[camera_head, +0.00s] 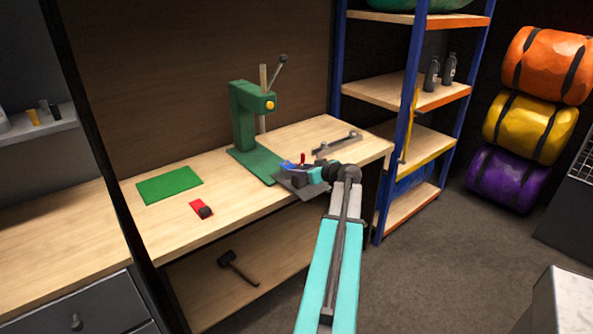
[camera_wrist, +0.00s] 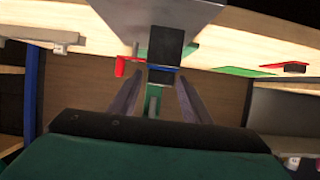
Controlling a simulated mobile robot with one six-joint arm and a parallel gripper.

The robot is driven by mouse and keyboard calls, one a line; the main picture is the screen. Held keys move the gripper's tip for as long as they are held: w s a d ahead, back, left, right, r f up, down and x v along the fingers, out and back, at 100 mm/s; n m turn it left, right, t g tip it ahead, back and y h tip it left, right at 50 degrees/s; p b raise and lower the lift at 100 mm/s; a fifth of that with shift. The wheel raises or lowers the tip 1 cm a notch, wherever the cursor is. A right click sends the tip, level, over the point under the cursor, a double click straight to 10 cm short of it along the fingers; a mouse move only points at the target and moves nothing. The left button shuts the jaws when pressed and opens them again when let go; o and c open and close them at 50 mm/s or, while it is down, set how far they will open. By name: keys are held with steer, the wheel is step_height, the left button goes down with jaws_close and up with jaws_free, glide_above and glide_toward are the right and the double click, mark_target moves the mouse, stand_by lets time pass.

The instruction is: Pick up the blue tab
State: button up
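The blue tab (camera_head: 287,164) is a small blue piece on the workbench, just beyond my gripper (camera_head: 298,179). In the wrist view the blue tab (camera_wrist: 163,68) shows as a narrow blue strip beside a black block. My gripper's two fingers (camera_wrist: 160,76) are spread apart, with the blue strip in line with the gap between their tips. I see no contact between the fingers and the tab. In the head view my gripper partly hides this area.
A red piece (camera_head: 303,158) stands close by the blue tab. A metal bar tool (camera_head: 337,144), a green mat (camera_head: 169,185) and a red tab (camera_head: 197,206) also lie on the bench (camera_head: 250,205).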

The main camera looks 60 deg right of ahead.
steer(key=c, duration=0.9)
steer(key=shift+r, duration=0.2)
steer(key=shift+r+b, duration=0.65)
steer(key=shift+r, duration=0.95)
steer(key=s+a+r+b, duration=0.1)
steer(key=s+a+b, duration=0.2)
steer(key=s, duration=1.2)
steer(key=shift+s+a+r, duration=0.2)
steer(key=shift+s+a, duration=0.1)
steer(key=shift+a, duration=0.1)
